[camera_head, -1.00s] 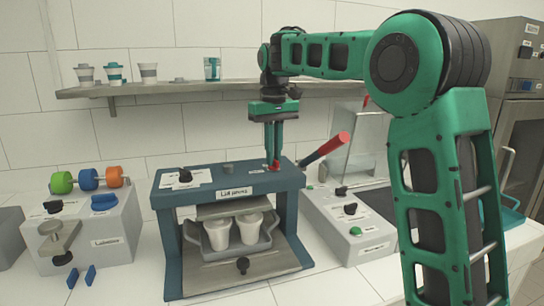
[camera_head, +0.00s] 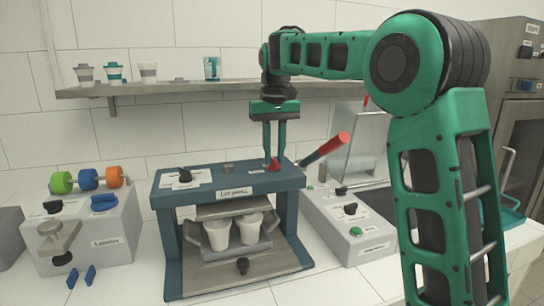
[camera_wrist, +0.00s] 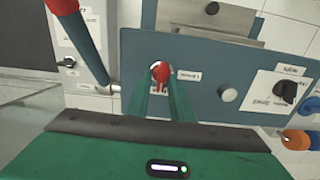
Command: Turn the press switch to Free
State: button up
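The press (camera_head: 225,183) is a dark blue frame with a label on its top front. A small red switch (camera_head: 274,164) stands on its top, toward the right side. My gripper (camera_head: 274,160) points straight down over it, one finger on each side. In the wrist view the red switch (camera_wrist: 161,73) shows between the fingertips of my gripper (camera_wrist: 160,80), with a narrow gap visible beside it, so the fingers look open around it. The fingers partly hide the switch and its markings.
A black knob (camera_head: 185,175) with labels is on the press's left top. A red-handled lever (camera_head: 324,148) rises at its right. Two white cups (camera_head: 217,235) stand inside the press. A shelf (camera_head: 150,90) with cups hangs behind.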

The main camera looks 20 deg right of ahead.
aim_at(274, 158)
jog(key=shift+o, duration=0.3)
jog(key=shift+s, duration=0.1)
jog(key=shift+a+r, duration=0.1)
jog(key=shift+r, duration=0.15)
notch_tip(274, 158, up, 10)
jog(key=shift+r, duration=0.1)
dwell(0.5)
